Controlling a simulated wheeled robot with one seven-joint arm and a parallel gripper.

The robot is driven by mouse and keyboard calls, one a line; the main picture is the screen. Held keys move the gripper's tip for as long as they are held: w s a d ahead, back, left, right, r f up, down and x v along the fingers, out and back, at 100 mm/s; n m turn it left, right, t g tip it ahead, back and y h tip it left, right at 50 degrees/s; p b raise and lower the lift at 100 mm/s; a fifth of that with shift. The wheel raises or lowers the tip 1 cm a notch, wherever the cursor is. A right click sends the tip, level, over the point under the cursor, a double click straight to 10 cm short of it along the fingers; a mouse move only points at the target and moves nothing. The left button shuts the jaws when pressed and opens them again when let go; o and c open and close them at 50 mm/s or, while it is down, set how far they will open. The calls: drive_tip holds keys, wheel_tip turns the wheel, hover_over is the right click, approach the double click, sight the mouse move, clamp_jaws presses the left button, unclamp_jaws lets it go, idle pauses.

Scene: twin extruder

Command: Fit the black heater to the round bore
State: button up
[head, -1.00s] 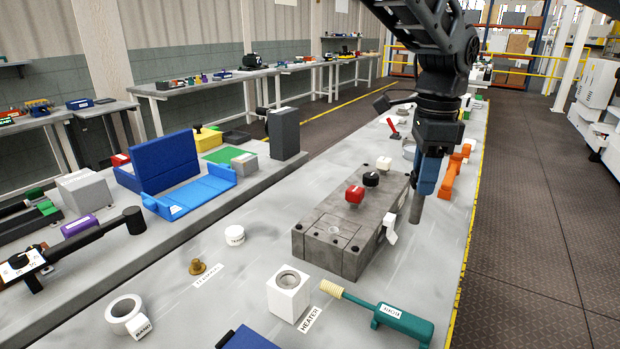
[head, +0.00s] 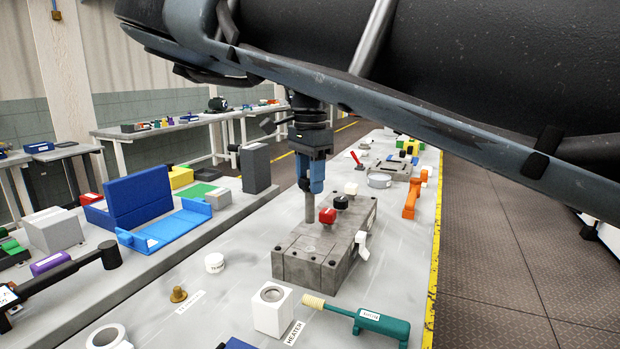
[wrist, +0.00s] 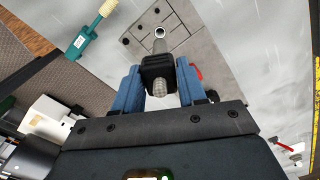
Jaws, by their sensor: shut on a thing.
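My gripper (head: 310,182) is shut on the black heater, whose black collar (wrist: 158,72) sits between the blue fingers in the wrist view. The heater's grey rod (head: 308,207) points down from the fingers in the head view. The grey metal block (head: 300,268) stands on the bench, with the rod showing near its far left edge. In the wrist view the light-rimmed round bore (wrist: 160,32) is on the block's top, just beyond the rod's end. The rod appears apart from the bore; its exact height is unclear.
Red (head: 327,216) and black (head: 341,202) knobs stand on the block. A white holder (head: 271,312) with a HEATER label and a green-handled tool (head: 380,325) lie in front. A blue tray (head: 165,228) is at left. My arm covers the upper right.

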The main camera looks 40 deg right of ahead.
sight(310, 221)
drive_tip(key=shift+f+b, duration=1.8)
drive_tip(key=shift+f, duration=1.15)
drive_tip(key=shift+f, duration=3.6)
idle(1.4)
